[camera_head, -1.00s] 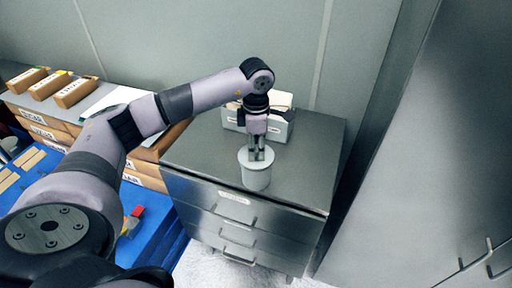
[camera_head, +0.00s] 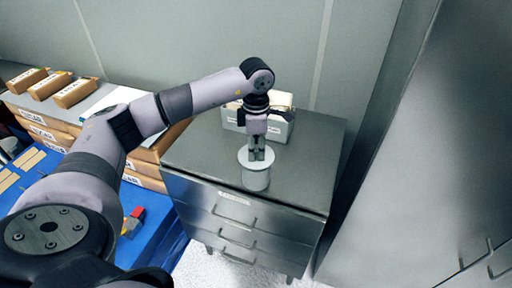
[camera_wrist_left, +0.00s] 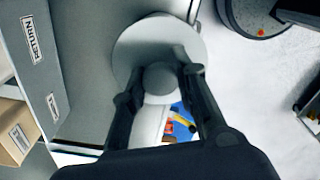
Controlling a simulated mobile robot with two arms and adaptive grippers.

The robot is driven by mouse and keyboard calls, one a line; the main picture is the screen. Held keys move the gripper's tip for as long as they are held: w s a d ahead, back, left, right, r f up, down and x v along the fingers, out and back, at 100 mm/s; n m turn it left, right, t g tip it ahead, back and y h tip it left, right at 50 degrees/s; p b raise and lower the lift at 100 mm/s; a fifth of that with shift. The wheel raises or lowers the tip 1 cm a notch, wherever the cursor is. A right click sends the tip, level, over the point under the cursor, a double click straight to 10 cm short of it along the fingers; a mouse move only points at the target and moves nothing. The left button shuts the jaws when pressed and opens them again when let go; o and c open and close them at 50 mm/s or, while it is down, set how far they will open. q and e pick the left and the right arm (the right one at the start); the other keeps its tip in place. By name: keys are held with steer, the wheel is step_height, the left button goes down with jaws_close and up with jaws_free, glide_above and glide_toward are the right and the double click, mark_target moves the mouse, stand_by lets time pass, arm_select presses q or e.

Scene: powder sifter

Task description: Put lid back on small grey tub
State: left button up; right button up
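The small grey tub (camera_head: 256,181) stands upright near the front edge of the grey drawer cabinet's top. Its pale round lid (camera_head: 242,160) lies level at the tub's mouth; I cannot tell whether it is fully seated. My left gripper (camera_head: 257,157) points straight down over the lid, with its fingers close together at the lid's middle. In the left wrist view, the lid (camera_wrist_left: 138,42) is a grey disc, and its round knob (camera_wrist_left: 160,82) sits between the two fingers, which look closed on it. The lid hides the tub's inside. My right gripper is not in view.
Cardboard boxes (camera_head: 75,92) and a blue work surface (camera_head: 150,228) are on the left. A tall metal cabinet (camera_head: 430,170) stands on the right. The cabinet top right of the tub is clear.

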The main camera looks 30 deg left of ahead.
arm_select(q)
steer(key=o, duration=0.5)
steer(key=shift+o, duration=0.4)
steer(key=o, duration=0.4)
steer(key=shift+r+p, duration=2.05)
steer(key=shift+r, duration=1.5)
steer(key=shift+c, duration=0.2)
jaws_close()
